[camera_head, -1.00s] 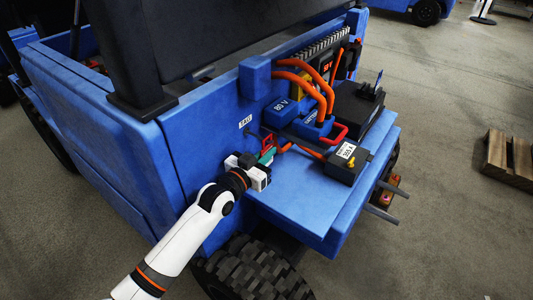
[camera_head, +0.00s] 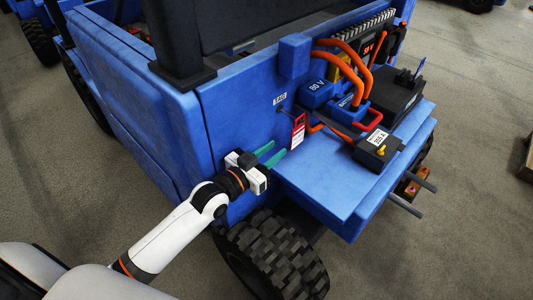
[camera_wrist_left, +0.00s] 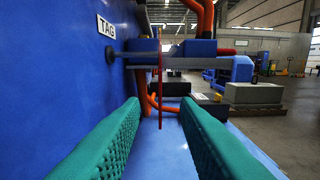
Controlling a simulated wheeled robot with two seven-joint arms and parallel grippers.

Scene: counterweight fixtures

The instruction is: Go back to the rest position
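My left gripper (camera_head: 274,152) is beside the blue vehicle's side wall, above the left end of its flat ledge. Its two green fingers are apart with nothing between them, as the left wrist view (camera_wrist_left: 160,104) also shows. A red and white tag (camera_head: 298,132) hangs below the white "TAG" label (camera_head: 279,99), just beyond the fingertips. In the left wrist view the tag (camera_wrist_left: 160,80) is seen edge-on, at a dark peg (camera_wrist_left: 122,56) on the blue wall. My right gripper is not in view.
A big tyre (camera_head: 270,262) is below my left arm. Open grey floor (camera_head: 460,240) lies to the right.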

